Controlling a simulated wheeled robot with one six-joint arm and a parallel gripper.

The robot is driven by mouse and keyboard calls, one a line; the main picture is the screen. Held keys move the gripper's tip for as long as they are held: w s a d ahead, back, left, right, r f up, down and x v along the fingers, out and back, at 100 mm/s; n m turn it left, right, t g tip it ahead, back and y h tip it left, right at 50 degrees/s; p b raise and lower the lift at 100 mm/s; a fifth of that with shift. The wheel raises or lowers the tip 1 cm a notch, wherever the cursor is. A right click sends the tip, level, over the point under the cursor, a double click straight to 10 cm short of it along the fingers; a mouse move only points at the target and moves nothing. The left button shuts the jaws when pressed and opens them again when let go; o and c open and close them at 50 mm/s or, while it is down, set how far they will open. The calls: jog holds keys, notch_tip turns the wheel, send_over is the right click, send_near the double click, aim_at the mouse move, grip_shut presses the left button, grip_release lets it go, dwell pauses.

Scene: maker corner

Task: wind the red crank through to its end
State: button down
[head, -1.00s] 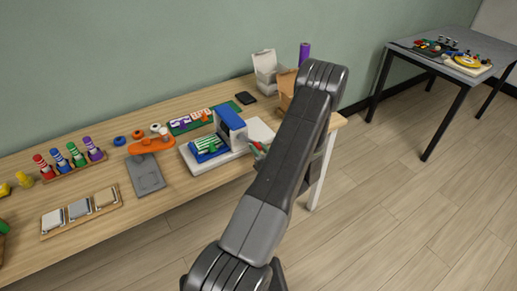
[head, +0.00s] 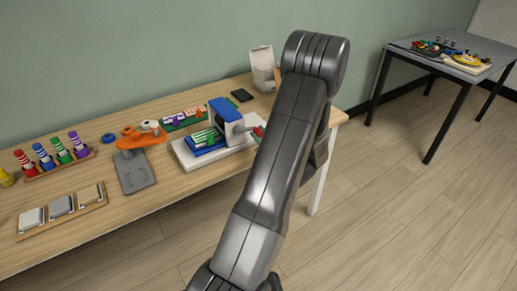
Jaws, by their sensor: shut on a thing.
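A press-like machine with a blue top (head: 226,108) stands on a white base plate (head: 187,158) on the wooden bench. A grey crank arm (head: 240,128) sticks out of its right side. The red crank (head: 257,131) shows as a small red piece just left of my forearm, with a bit of green below it. My forearm covers the space to the right of it. My gripper is hidden behind my arm, so its hold on the crank cannot be seen.
Left of the machine lie a grey tray (head: 134,172) with an orange part (head: 142,140), ringed coloured pegs (head: 60,155) and a wooden holder with grey blocks (head: 62,210). A black phone-like slab (head: 241,95) and an open box (head: 263,68) are behind. A dark-legged table (head: 440,66) stands far right.

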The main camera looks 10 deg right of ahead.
aim_at(259, 131)
jog(key=n+b, duration=0.1)
jog(key=b, duration=0.1)
jog(key=r+n+b, duration=0.1)
jog(key=n+b, duration=0.2)
jog(key=shift+r+b, duration=0.25)
jog(key=shift+b, duration=0.05)
jog(key=n+b, duration=0.1)
jog(key=b, duration=0.1)
jog(key=r+n+b, duration=0.1)
jog(key=b, duration=0.1)
jog(key=shift+a+r+n, duration=0.1)
jog(key=shift+r+n, duration=0.2)
jog(key=shift+n, duration=0.1)
jog(key=r+n+b, duration=0.1)
jog(key=b, duration=0.2)
jog(key=n+b, duration=0.2)
jog(key=b, duration=0.1)
jog(key=shift+s+a+r, duration=0.15)
jog(key=shift+a+r, duration=0.2)
jog(key=shift+a, duration=0.05)
jog(key=n+b, duration=0.1)
jog(key=r+n+b, duration=0.1)
jog(key=b, duration=0.1)
jog(key=a+r+n+b, duration=0.1)
jog(key=b, duration=0.1)
jog(key=shift+s+a+n, duration=0.1)
jog(key=shift+s+n, duration=0.15)
jog(key=shift+n, duration=0.15)
jog(key=c, duration=1.2)
grip_release()
